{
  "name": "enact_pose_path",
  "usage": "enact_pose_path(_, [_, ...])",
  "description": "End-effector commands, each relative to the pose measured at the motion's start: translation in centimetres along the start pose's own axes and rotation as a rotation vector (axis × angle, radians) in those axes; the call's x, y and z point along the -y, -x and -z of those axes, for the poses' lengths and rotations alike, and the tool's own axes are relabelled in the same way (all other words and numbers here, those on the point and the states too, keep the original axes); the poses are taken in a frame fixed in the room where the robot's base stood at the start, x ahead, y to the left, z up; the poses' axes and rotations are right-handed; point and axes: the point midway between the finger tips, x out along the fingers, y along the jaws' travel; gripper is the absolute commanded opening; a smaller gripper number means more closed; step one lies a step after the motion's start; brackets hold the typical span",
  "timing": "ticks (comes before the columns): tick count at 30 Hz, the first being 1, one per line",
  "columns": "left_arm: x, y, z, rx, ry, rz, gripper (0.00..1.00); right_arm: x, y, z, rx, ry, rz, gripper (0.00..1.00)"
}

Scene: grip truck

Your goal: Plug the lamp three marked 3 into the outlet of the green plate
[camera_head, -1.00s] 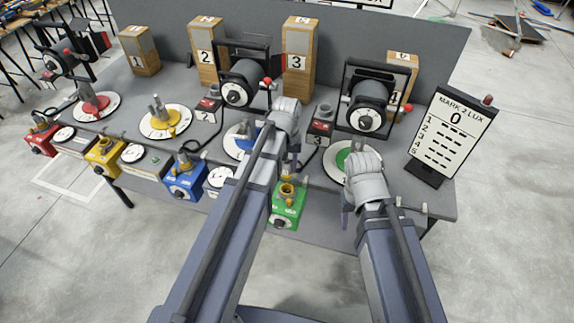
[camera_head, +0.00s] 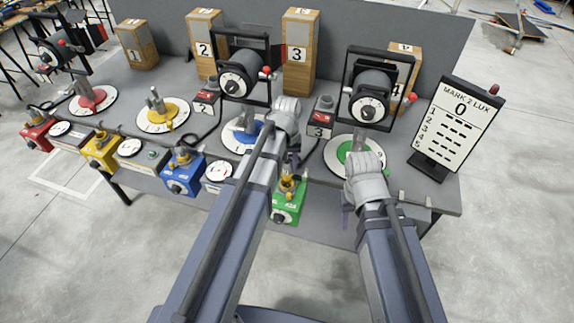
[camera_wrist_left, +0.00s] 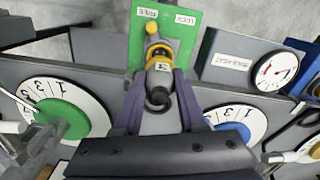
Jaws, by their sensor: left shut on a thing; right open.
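The green plate is the face of a green box (camera_head: 288,213) at the table's front edge. It has a yellow-ringed outlet on top; in the left wrist view the green plate (camera_wrist_left: 185,15) and yellow outlet (camera_wrist_left: 151,27) are at the top centre. My left gripper (camera_wrist_left: 160,88) is shut on a grey and black plug (camera_wrist_left: 160,74), lined up at the outlet; I cannot tell how deep it sits. Lamp three (camera_head: 370,103) stands behind, beside its small black box marked 3 (camera_head: 320,131). My right gripper (camera_head: 347,216) is open, mostly hidden by its wrist, near the table's front edge.
A green dial (camera_head: 337,151) lies behind my right wrist. Blue (camera_head: 181,180), yellow (camera_head: 101,155) and red boxes line the front edge to the left. A score board (camera_head: 455,125) stands at the right. Numbered wooden blocks stand along the back wall.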

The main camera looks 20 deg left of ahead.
Motion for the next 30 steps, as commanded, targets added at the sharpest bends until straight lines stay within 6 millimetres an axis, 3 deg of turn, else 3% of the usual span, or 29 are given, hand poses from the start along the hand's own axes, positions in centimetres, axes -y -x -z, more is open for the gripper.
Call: enact_pose_path(30, [0.0,-1.2,0.0,0.000,0.000,0.000,0.00,0.1,-1.2,0.1,0.000,0.000,0.000,0.50])
